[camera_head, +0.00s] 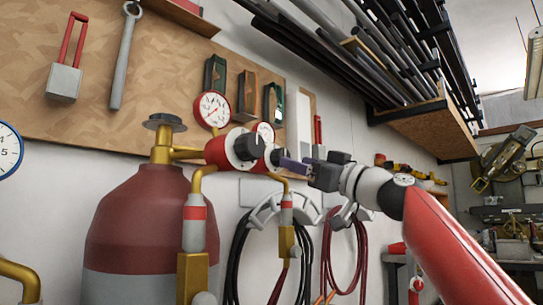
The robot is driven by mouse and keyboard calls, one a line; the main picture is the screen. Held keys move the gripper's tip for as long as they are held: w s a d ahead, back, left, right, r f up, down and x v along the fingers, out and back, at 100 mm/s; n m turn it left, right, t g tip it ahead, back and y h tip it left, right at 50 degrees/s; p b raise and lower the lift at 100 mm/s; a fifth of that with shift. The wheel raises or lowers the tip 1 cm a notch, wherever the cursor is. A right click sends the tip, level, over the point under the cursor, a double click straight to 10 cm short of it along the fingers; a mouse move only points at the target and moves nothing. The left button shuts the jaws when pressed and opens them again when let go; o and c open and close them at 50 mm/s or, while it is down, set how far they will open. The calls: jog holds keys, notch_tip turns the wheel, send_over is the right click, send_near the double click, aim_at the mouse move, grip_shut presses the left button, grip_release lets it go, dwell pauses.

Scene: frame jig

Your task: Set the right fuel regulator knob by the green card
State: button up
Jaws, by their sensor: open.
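A red fuel regulator body (222,152) sits at the top of the red gas cylinder (143,225), joined by brass pipe. A dark round knob (246,147) sits on its right-facing side. My gripper (282,160) is open, coming in from the right, with its fingertips just right of the knob. I cannot tell whether they touch anything. The fingers partly hide what is behind them. Two white-faced gauges stand above, a left one (213,109) and a right one (264,132). I cannot make out a green card.
Hoses hang from a white wall holder (268,208) below my gripper. A rack of dark bars (350,60) overhangs the upper right.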

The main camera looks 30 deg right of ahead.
jog(key=p+x, duration=0.3)
jog(key=x, duration=0.2)
jog(key=shift+w+a+r, duration=0.1)
jog(key=shift+r, duration=0.2)
jog(key=shift+w+a+p, duration=0.1)
jog(key=shift+w+p, duration=0.25)
jog(key=shift+w, duration=0.1)
jog(key=c, duration=1)
